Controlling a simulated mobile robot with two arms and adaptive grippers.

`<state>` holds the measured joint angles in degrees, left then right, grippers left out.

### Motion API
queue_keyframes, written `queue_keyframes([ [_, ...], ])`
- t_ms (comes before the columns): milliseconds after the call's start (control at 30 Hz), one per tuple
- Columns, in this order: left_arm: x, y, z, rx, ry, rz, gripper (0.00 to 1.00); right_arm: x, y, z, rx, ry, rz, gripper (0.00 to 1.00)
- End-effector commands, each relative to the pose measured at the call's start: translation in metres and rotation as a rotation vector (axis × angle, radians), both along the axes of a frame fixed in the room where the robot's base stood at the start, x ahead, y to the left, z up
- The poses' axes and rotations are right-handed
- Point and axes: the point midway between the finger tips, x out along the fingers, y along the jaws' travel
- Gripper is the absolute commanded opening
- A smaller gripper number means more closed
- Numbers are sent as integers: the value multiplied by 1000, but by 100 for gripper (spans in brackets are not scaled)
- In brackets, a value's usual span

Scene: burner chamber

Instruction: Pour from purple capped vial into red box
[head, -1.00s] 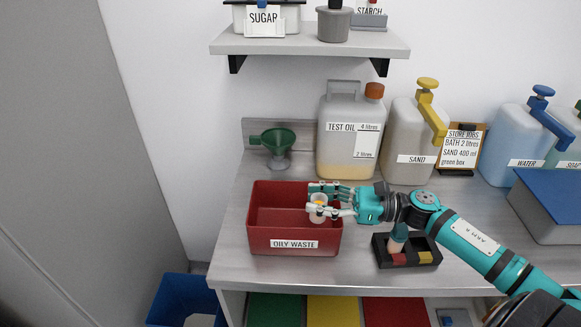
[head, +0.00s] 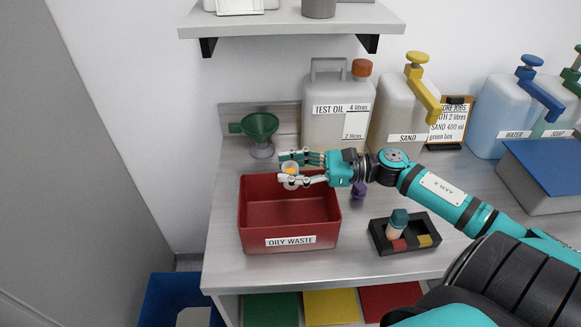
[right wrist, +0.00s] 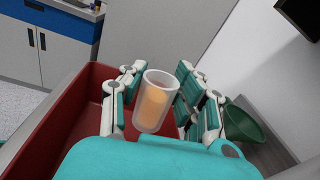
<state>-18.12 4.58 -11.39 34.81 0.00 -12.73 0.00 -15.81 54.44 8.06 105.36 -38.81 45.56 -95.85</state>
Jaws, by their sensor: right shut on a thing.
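My right gripper (head: 304,171) is shut on a small clear vial (head: 290,178) with an open top and orange contents. It holds the vial over the back part of the red box (head: 290,242), labelled OILY WASTE. In the right wrist view the vial (right wrist: 154,102) sits between the fingers, roughly upright, with orange contents in it and no cap on it. The red box wall (right wrist: 50,128) shows behind and left of it. A purple cap (head: 358,190) lies on the counter right of the box, below my right forearm. My left gripper is not in view.
A black rack (head: 380,236) holding a teal-capped vial (head: 399,222) stands right of the box. A green funnel (head: 261,125) and the TEST OIL jug (head: 325,128) stand behind. A shelf (head: 290,24) hangs above. The counter's left front (head: 225,265) is bare.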

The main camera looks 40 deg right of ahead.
Motion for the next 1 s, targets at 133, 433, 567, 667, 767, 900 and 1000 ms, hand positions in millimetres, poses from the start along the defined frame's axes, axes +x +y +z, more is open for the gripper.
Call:
queue_keyframes([
  [133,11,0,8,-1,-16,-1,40,0,-1,3,-137,-96,1,0],
  [433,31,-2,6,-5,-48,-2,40,-2,0,6,-209,-154,-5,0],
  [567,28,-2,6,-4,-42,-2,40,-2,0,6,-209,-154,-5,0],
  [667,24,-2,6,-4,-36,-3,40,-2,0,6,-209,-154,-5,0],
  [767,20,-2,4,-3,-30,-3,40,-2,0,5,-219,-162,-4,0],
  [900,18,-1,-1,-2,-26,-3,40,-2,0,3,-255,-187,-3,0],
  [1000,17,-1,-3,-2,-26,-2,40,-1,0,3,-281,-205,-3,0],
])
